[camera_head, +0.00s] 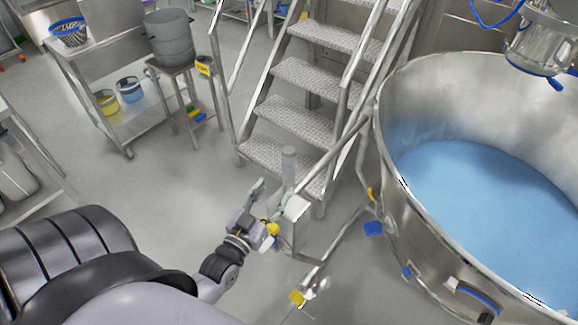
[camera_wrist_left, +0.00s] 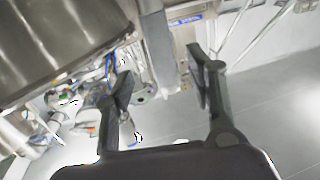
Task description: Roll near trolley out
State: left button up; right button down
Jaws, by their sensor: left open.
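A large round steel bowl (camera_head: 425,255) filled with pale blue material (camera_head: 480,190) stands at the right of the head view. A low steel frame (camera_head: 318,268) with blue and yellow parts shows beside it; I cannot tell for certain that this is the near trolley. My left gripper (camera_head: 271,203) is open, low beside a short grey upright post (camera_head: 288,165) left of the bowl. In the left wrist view, a pale upright bar (camera_wrist_left: 156,45) shows between the open fingers (camera_wrist_left: 160,82), apparently beyond them. Contact is not visible. My right gripper is not in view.
Steel stairs with handrails (camera_head: 270,153) rise behind the post. A two-level steel table (camera_head: 140,112) with buckets stands at the back left, next to a small stand (camera_head: 186,68) with a grey pot (camera_head: 171,38). The grey floor (camera_head: 150,180) left of my gripper is clear.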

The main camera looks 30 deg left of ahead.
aim_at(285, 174)
pick_arm(q)
jog(key=w, duration=0.3)
jog(key=w+a+p, duration=0.1)
jog(key=w, duration=0.6)
jog(key=shift+a, duration=0.15)
jog(key=shift+c, duration=0.5)
grip_shut()
